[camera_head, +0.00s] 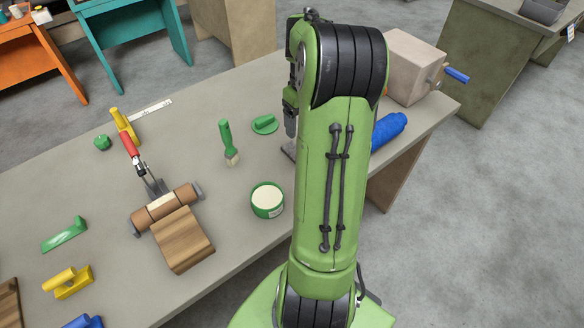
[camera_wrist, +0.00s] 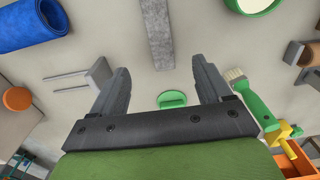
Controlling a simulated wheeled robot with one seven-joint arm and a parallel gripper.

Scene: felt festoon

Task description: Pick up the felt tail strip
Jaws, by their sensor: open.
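A grey felt strip (camera_wrist: 156,32), which I take to be the felt tail strip, lies flat on the table in the wrist view, running down from the top edge. My gripper (camera_wrist: 160,66) is open, with nothing between its fingers. The strip's near end lies between the fingertips in the picture, with bare table on both sides. The height of the fingers above it is hard to tell. In the head view my arm covers most of this area, and only a small grey piece (camera_head: 289,150) shows at its left edge.
A green pot of cream paste (camera_head: 267,200), a green-handled brush (camera_head: 226,138) and a green disc with a grip (camera_head: 264,124) stand near. A blue roll (camera_head: 388,130) and a beige box with a crank (camera_head: 412,66) are right. A clamped roller (camera_head: 166,208) is left.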

